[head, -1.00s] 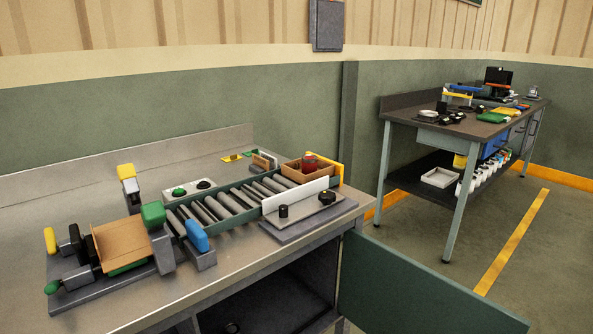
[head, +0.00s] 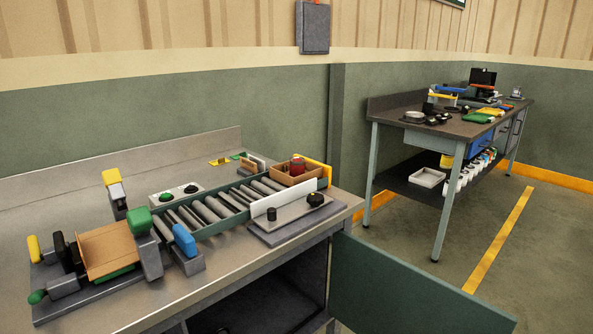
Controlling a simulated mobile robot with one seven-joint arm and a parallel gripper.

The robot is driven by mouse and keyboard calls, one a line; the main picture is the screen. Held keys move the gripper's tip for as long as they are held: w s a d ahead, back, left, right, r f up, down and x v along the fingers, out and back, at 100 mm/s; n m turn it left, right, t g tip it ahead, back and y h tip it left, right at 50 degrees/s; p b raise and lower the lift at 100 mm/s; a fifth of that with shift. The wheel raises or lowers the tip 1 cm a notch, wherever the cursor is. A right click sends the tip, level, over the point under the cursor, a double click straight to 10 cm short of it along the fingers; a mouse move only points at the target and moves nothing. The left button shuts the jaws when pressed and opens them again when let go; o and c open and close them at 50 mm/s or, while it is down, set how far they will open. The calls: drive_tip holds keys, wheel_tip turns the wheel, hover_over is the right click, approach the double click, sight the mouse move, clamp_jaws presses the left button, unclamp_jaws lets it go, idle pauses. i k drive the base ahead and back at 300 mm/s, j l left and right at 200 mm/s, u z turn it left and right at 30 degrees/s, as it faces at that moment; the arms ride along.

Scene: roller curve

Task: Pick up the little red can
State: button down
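The little red can (head: 298,166) stands in a small brown open box (head: 283,181) at the far right end of the roller conveyor (head: 227,203). The upper part of the can shows above the box's near wall, and its lower part is hidden. A yellow bar (head: 318,165) stands just behind and to the right of the box. My gripper is not in the head view, so its state does not show.
A white guard plate (head: 284,200) stands before the box, beside a grey plate with black knobs (head: 297,217). A fixture with a tilted brown board (head: 107,251) is at left. A green cabinet door (head: 405,292) hangs open. A second cluttered bench (head: 390,115) stands behind.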

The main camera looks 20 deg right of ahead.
sight(296, 164)
drive_tip(key=z, duration=1)
drive_tip(key=i+j+z, duration=0.15)
drive_tip(key=z, duration=0.25)
drive_tip(key=j+z, duration=0.35)
drive_tip(key=i+j, duration=0.15)
drive_tip(key=j, duration=0.25)
drive_tip(key=i+j, duration=0.2)
drive_tip(key=j, duration=0.15)
